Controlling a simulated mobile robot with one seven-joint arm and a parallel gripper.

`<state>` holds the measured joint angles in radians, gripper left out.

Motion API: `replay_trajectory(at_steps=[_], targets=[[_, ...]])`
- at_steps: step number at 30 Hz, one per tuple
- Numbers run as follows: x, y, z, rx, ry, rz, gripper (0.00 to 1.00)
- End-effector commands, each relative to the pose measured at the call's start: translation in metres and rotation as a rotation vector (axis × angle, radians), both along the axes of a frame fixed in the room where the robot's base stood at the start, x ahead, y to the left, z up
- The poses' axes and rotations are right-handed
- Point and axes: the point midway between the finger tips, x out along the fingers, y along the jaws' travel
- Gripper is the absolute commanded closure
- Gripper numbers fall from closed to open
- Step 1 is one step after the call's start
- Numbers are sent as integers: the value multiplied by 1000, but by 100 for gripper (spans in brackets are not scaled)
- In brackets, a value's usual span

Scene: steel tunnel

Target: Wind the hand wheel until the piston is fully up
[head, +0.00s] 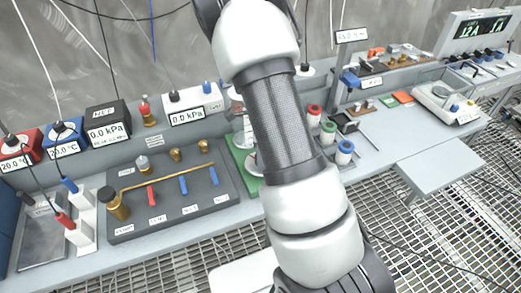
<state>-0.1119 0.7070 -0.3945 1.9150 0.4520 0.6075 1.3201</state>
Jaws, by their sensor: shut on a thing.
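My arm crosses the middle of the head view from bottom to top and hides much of the bench behind it. My gripper is not in view. I cannot tell whether this is the piston's housing. I cannot make out the hand wheel or the piston's height.
A dark panel (215,203) with a brass pipe, a red lever and blue levers lies left of my arm. Gauge boxes (109,123) stand behind it. Red, green and blue-topped spools (345,150) and a scale (443,100) stand to the right. A grey side shelf (440,166) is clear.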

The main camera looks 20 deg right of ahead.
Motion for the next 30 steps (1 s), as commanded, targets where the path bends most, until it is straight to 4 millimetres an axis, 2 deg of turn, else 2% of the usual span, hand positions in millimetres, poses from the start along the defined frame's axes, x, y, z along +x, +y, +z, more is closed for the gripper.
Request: replay_trajectory(at_steps=[6,15,30], targets=[[1,1,3,0,-1,-191,94],[1,0,2,0,-1,-383,94],[1,1,0,2,-2,-482,94]])
